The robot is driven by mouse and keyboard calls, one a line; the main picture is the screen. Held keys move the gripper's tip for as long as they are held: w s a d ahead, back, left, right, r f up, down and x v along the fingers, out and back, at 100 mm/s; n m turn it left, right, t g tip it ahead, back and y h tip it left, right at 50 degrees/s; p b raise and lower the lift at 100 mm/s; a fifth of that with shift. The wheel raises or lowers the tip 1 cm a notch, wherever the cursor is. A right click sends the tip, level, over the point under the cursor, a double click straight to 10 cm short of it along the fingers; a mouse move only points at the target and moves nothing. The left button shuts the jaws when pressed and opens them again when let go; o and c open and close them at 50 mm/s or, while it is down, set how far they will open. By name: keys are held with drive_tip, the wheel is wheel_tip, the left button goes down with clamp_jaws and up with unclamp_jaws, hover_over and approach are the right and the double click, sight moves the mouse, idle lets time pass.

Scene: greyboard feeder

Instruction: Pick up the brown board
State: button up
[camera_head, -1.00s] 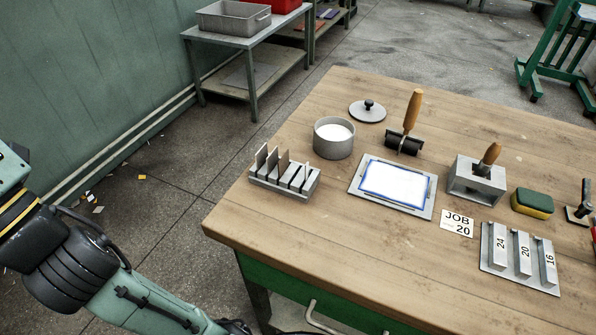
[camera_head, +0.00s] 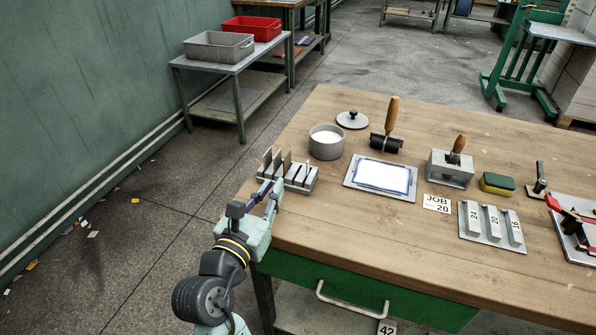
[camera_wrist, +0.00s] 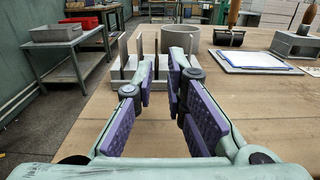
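A grey slotted rack (camera_head: 300,184) stands at the left edge of the table, with thin boards upright in its slots. A brown board (camera_head: 287,159) stands among them; in the wrist view a narrow brown board (camera_wrist: 157,42) shows edge-on beyond my fingers. Exact shades are hard to tell at this size. My gripper (camera_head: 265,192) is just in front of the rack, at the table's near left edge. In the wrist view my gripper (camera_wrist: 161,75) is open, its purple-padded fingers apart with nothing held between them. The fingers partly hide the rack's lower part.
A round pot (camera_head: 326,144) stands just behind the rack. A plate with a blue-edged sheet (camera_head: 382,176) lies to its right. A roller (camera_head: 388,140), a wooden-handled block (camera_head: 450,168) and numbered bars (camera_head: 491,222) stand farther right. The front tabletop is clear.

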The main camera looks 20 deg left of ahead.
sight(284, 166)
drive_tip(key=w, duration=0.5)
drive_tip(key=shift+w+r+p, duration=0.1)
drive_tip(key=shift+w+p, duration=0.6)
drive_tip(key=shift+w, duration=1.95)
drive_tip(key=shift+c, duration=0.2)
clamp_jaws()
